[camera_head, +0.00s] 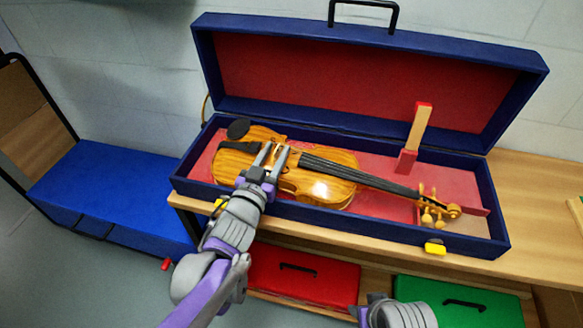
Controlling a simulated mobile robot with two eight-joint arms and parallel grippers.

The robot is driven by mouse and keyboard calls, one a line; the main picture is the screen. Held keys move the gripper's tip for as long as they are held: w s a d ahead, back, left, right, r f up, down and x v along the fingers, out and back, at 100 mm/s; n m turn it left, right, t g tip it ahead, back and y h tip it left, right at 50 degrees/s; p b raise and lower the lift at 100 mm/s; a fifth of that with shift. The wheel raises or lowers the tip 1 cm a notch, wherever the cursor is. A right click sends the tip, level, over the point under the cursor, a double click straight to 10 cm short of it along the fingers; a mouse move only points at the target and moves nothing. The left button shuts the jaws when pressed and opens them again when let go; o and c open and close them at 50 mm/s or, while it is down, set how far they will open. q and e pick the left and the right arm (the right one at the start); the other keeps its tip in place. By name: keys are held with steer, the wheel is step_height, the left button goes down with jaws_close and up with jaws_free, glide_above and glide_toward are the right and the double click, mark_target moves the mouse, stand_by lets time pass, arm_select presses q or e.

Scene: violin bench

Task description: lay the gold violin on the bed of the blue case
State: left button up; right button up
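The gold violin (325,188) lies face up along the open blue case (375,231), its body at the left and its scroll at the right. It looks to be inside the case walls, over the red bed (378,204); whether its back touches the bed is hidden. My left gripper (270,156) is at the violin's middle, by the bridge. Its two fingers are apart, and I cannot tell whether they clasp part of the violin. Part of my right arm shows at the bottom edge, with no fingertips visible.
The case lid (350,85) stands open at the back. A wooden block with red ends (419,130) stands upright in the case behind the neck. The case rests on a wooden bench (548,220).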

arm_select(q)
jaws_close()
stand_by(1.4)
